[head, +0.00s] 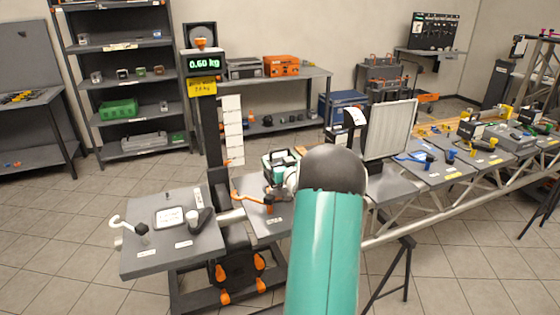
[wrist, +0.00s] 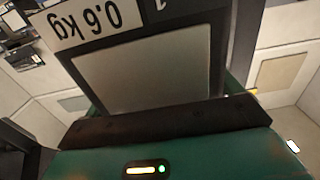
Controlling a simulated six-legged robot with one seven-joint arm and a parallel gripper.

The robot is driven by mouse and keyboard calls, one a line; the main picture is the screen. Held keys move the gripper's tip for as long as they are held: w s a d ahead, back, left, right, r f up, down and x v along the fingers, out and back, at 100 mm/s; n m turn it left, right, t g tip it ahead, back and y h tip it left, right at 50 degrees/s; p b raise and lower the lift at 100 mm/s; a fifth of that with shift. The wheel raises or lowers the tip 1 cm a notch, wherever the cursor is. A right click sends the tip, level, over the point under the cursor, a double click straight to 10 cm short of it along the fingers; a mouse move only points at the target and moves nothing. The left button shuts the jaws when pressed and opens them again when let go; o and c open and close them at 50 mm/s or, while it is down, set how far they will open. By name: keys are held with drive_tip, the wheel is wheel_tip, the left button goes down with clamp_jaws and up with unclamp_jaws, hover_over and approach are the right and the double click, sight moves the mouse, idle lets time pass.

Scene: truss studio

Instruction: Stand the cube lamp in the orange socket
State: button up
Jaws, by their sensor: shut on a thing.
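The cube lamp (wrist: 150,70) fills the middle of the wrist view, with a pale grey face, a dark frame and an upside-down 0.6 kg label. My gripper (wrist: 165,118) is shut on it. In the head view, my arm's teal link and dark joint hide part of the area; the boxy teal, white and dark shape of my gripper (head: 281,162) shows just left of that joint, and the lamp cannot be told apart there. A small orange piece with an orange cable, possibly the orange socket (head: 268,200), is on the grey plate just below my gripper. The gap between them cannot be judged.
A dark post with a green 0.60 kg display (head: 205,64) rises left of the plate. A grey tray (head: 150,255) with a white hook and small parts is at the left. A pale panel (head: 390,130) and a truss (head: 435,210) with loaded tables are at the right.

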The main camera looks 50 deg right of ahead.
drive_tip(key=o, duration=1.6)
drive_tip(key=shift+r, duration=0.1)
drive_tip(key=v, duration=1.3)
drive_tip(key=shift+s+a, duration=0.15)
drive_tip(key=shift+s, duration=0.2)
